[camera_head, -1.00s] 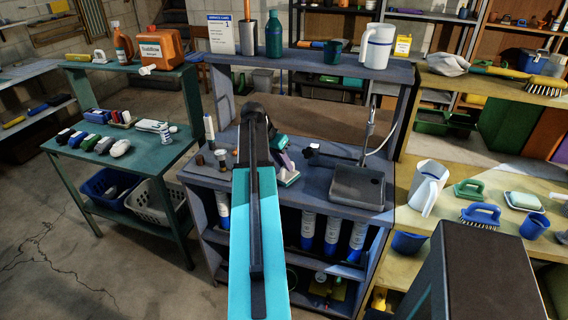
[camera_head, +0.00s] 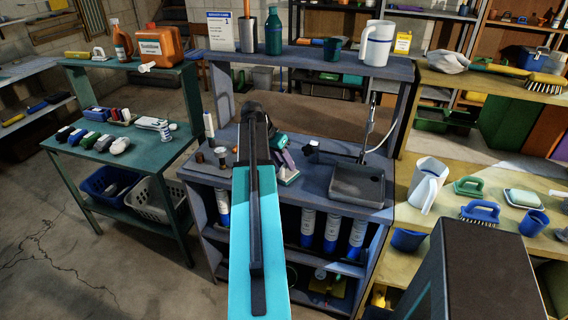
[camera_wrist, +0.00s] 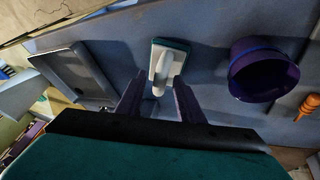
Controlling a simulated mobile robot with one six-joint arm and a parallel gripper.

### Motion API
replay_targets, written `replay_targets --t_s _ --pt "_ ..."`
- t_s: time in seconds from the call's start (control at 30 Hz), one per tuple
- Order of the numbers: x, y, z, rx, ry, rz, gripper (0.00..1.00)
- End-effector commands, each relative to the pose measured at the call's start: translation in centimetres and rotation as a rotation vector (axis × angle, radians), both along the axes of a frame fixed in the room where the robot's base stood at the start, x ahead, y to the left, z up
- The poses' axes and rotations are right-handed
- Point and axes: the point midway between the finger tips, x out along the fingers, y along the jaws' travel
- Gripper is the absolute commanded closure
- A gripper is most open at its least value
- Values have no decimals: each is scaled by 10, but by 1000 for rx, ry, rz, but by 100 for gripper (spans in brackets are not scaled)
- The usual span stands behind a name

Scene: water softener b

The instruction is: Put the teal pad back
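The teal pad (camera_head: 289,178) sits on the grey bench, left of the small sink. It has a white top with a handle and a teal base. In the wrist view the pad (camera_wrist: 171,58) lies just beyond my fingertips, its white handle reaching back between them. My gripper (camera_wrist: 157,82) has its two purple fingers apart, one on each side of the handle, with gaps showing. In the head view my gripper (camera_head: 285,160) is just above the pad and partly hidden by my arm.
The sink (camera_head: 357,186) and its tap stand right of the pad. A dark purple round container (camera_wrist: 262,74) and an orange-handled tool (camera_wrist: 307,107) show on the other side. A shelf (camera_head: 305,62) with a bottle and white jug runs behind. Several pads line the left table (camera_head: 150,152).

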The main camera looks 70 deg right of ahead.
Motion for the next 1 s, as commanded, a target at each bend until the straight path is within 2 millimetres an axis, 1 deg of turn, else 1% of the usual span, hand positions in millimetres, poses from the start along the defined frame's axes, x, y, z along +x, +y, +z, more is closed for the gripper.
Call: replay_targets --t_s 0.17,0.37,1.0 --pt "1 0 4 0 0 0 66" --pt "5 4 16 -2 0 1 66" --pt "28 26 82 -2 -1 2 66"
